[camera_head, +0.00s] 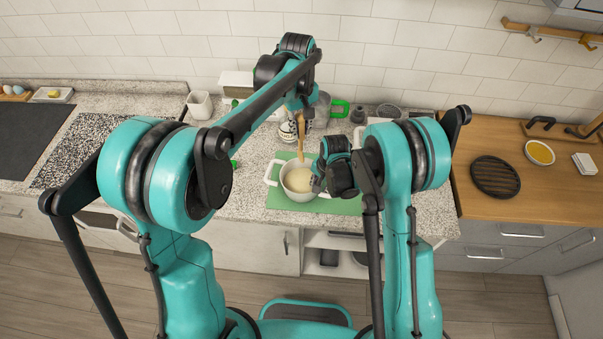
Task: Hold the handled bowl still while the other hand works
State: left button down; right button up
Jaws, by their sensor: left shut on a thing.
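The white handled bowl (287,191) stands upright on a green mat (350,206) on the speckled counter, with pale creamy contents inside. Its left handle shows clear, while its right side is partly covered by my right gripper. My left gripper (301,113) is above and behind the bowl, shut on a wooden utensil (302,132) that reaches down into the bowl. My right gripper (321,181) is at the bowl's right side. Its fingers are mostly hidden by its own wrist, so I cannot tell whether they grasp the handle.
A white cup (200,105) and several containers stand at the back of the counter. A green-handled item (339,108) lies behind the bowl. On the wooden counter at right are a black round trivet (495,176) and a yellow-filled bowl (540,152). The counter front left of the mat is clear.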

notch_tip(320, 180, up, 12)
jog(key=d, duration=0.1)
jog(key=shift+s+d, duration=0.2)
jog(key=shift+s, duration=0.2)
pick_arm(q)
jog(key=shift+s, duration=0.1)
pick_arm(e)
jog(key=shift+f, duration=0.1)
dwell(0.4)
